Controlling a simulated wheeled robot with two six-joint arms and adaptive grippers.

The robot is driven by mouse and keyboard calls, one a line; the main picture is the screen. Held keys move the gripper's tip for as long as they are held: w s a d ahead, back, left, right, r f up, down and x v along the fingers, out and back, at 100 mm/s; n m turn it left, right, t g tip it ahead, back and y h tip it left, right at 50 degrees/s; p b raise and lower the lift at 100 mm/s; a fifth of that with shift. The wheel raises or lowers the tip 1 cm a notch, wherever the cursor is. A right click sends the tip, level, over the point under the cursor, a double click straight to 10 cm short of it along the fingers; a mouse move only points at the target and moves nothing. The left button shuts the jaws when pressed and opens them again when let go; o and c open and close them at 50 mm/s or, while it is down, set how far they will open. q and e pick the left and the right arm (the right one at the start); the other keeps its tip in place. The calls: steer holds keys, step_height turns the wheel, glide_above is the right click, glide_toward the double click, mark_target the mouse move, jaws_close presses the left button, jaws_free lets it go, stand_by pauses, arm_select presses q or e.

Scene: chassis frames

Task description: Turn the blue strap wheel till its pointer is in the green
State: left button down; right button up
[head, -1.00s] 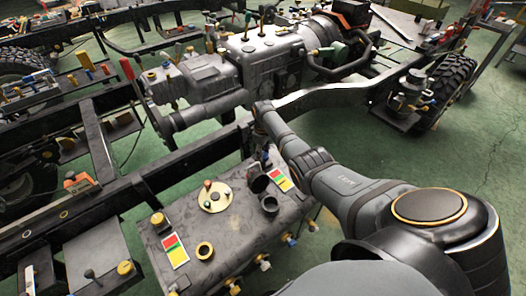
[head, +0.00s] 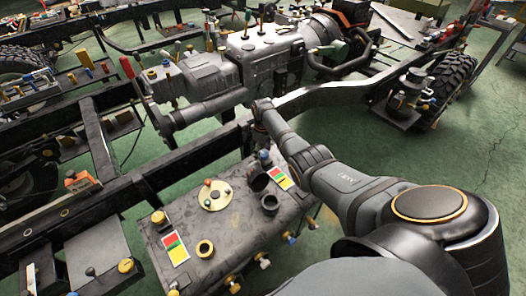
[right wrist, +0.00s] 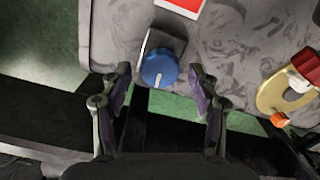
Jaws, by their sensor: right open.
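The blue strap wheel (right wrist: 159,68) is a round knob on a dark bracket at the edge of the grey tank (right wrist: 235,45). A short white mark shows on its lower part in the right wrist view. My right gripper (right wrist: 160,80) is open, with one finger on each side of the wheel and a gap on both sides. In the head view the blue wheel (head: 265,155) shows small beside my right arm's end. A red, yellow and green card (head: 280,178) lies near it on the tank (head: 225,235). The wrist view shows only this card's red end. My left gripper is not in view.
A cream plate with red and orange knobs (right wrist: 290,92) sits right of the gripper in the wrist view. Dark frame rails (right wrist: 50,115) run below the tank edge. In the head view, black and yellow ports (head: 205,249) stand on the tank. Green floor lies right of it.

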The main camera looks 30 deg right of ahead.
mark_target(263, 153)
steer(key=shift+r, duration=0.25)
step_height(263, 153, up, 12)
steer(key=shift+f, duration=0.25)
stand_by(0.3)
